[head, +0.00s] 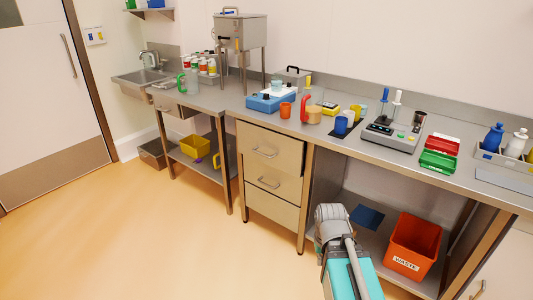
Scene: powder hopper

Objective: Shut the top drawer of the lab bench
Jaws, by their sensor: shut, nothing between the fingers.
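The lab bench (345,160) runs along the wall in the head view, with a grey top. Its top drawer (285,139) has a beige front with a bar handle (264,153) and sits under the worktop, left of the open bay. The front appears to stand out a little from the drawer below (270,181); how far is hard to tell. Part of my arm, grey and teal, shows at the bottom centre, right of the drawers. My gripper is not visible in this view.
An orange waste bin (412,248) stands in the open bay on the right. Cups, a scale (392,136) and trays sit on the worktop. A sink (145,75) is at the far left. The floor (150,235) before the drawers is clear.

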